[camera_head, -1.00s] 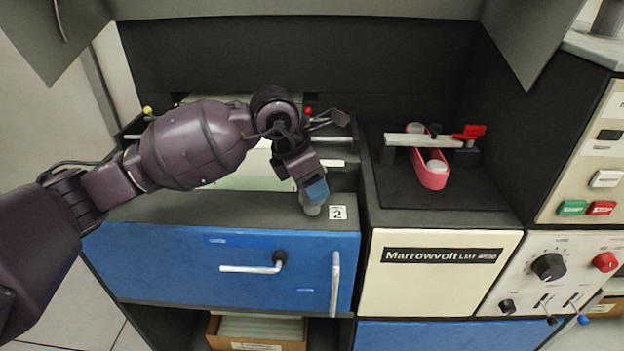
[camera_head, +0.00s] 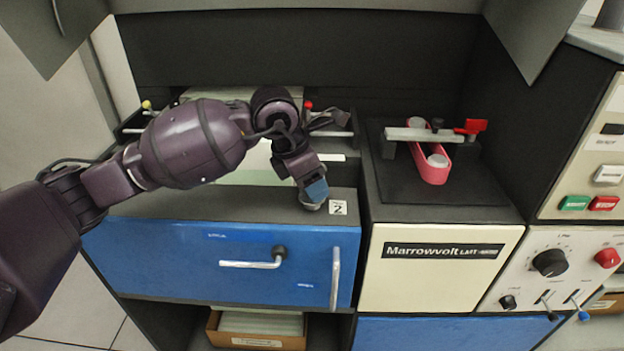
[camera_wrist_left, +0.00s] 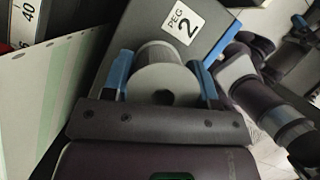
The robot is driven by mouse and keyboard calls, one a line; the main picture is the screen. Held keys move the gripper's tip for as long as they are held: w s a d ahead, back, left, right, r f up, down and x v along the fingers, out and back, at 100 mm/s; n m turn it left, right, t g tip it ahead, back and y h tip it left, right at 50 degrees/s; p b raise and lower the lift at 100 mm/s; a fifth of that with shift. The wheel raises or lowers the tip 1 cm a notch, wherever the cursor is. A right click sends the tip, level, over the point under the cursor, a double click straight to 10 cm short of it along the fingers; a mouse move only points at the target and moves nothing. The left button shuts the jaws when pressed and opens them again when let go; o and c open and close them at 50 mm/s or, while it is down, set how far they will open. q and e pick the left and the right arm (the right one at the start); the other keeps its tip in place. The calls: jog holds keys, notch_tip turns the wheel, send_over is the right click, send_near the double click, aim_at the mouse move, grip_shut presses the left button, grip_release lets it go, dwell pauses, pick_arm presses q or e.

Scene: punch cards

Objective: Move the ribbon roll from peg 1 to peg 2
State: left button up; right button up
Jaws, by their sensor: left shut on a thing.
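My left gripper (camera_head: 313,196), with blue fingertips, points down over the dark ledge above the blue drawer front. In the left wrist view its two fingers (camera_wrist_left: 163,78) are shut on the ribbon roll (camera_wrist_left: 163,84), a pale grey round piece. The roll's lower end (camera_head: 310,206) shows a little below the fingertips in the head view. The "PEG 2" label (camera_head: 337,207) lies just right of the gripper and also shows in the left wrist view (camera_wrist_left: 182,22). Peg 2 itself is hidden, so I cannot tell whether the roll is around it. I cannot make out peg 1. My right gripper is out of view.
Striped paper (camera_wrist_left: 35,105) lies behind the ledge, partly covered by my left arm. To the right, a pink loop with white discs (camera_head: 432,165) sits under a pale bar with a red lever (camera_head: 472,127). The ledge right of the label is clear.

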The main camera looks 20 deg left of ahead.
pick_arm(q)
jog(key=shift+f, duration=0.3)
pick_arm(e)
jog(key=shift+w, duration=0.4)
pick_arm(q)
jog(key=shift+f, duration=0.2)
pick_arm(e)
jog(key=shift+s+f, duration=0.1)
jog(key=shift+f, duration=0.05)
pick_arm(q)
jog(key=o, duration=1.1)
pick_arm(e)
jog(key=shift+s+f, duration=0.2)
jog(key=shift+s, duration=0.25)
